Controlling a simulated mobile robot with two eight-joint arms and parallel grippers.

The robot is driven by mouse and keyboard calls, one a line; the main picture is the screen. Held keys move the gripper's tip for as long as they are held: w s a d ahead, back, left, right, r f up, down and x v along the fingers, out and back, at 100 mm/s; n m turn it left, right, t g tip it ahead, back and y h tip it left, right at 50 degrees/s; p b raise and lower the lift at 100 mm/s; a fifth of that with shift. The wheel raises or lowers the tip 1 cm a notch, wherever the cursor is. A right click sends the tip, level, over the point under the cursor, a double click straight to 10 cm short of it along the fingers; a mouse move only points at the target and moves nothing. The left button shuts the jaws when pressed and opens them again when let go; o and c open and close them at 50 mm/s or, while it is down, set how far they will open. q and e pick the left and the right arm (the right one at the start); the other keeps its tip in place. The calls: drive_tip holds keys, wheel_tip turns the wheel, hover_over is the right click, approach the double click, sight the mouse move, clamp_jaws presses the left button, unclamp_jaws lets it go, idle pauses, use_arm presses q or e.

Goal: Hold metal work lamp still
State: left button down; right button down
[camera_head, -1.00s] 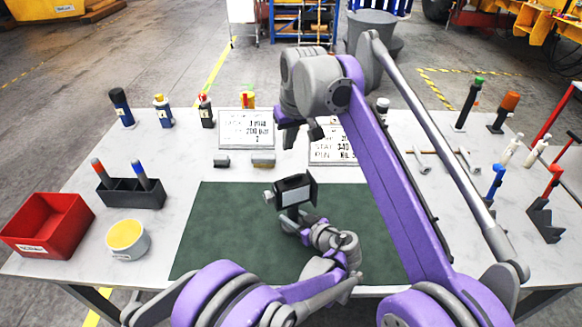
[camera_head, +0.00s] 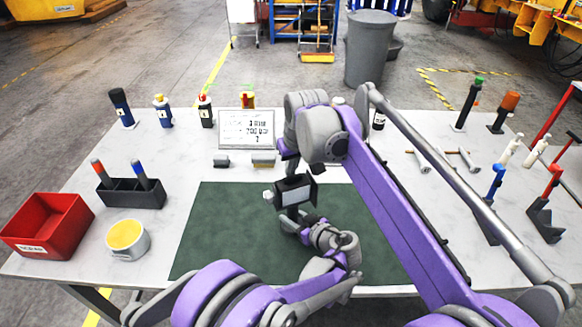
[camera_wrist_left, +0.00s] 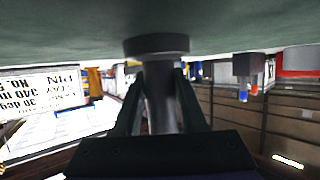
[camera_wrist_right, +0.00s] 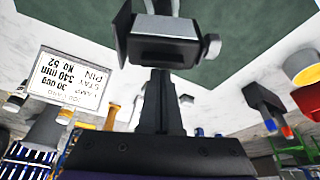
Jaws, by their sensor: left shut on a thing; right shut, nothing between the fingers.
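The metal work lamp stands upright on the green mat (camera_head: 220,230); its dark boxy head (camera_head: 296,191) has a pale front panel. In the left wrist view, its grey stem (camera_wrist_left: 160,105) and round base (camera_wrist_left: 157,45) show. My left gripper (camera_head: 300,222) is shut on the stem, low down and below the head. My right gripper (camera_head: 290,168) comes from above and is shut and empty. In the right wrist view, its closed fingertips (camera_wrist_right: 160,76) are at the lamp head (camera_wrist_right: 160,42), with a knob on its side; I cannot tell whether they touch.
A red bin (camera_head: 48,225), a yellow-topped cup (camera_head: 127,238) and a black holder (camera_head: 132,194) stand left. Several tools stand on the right. The mat's left part is clear.

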sight(294, 178)
drive_tip(key=shift+s+d+t+y, duration=0.25)
drive_tip(key=shift+s+t+y, duration=0.25)
drive_tip(key=shift+t, duration=0.5)
drive_tip(key=shift+s+d+t+y, duration=0.3)
drive_tip(key=shift+s+t, duration=0.35)
drive_tip(key=shift+t, duration=0.15)
drive_tip(key=shift+s+d+f+t, duration=0.1)
drive_tip(key=shift+s+d+t, duration=0.05)
drive_tip(key=shift+s+t, duration=0.3)
drive_tip(key=w+r, duration=0.1)
drive_tip(key=w+a+r, duration=0.1)
drive_tip(key=w, duration=0.1)
drive_tip(key=shift+w+a+r, duration=0.1)
drive_tip(key=shift+a, duration=0.1)
drive_tip(key=v, duration=0.9)
drive_tip(key=shift+s+d, duration=0.45)
drive_tip(key=shift+s, duration=0.1)
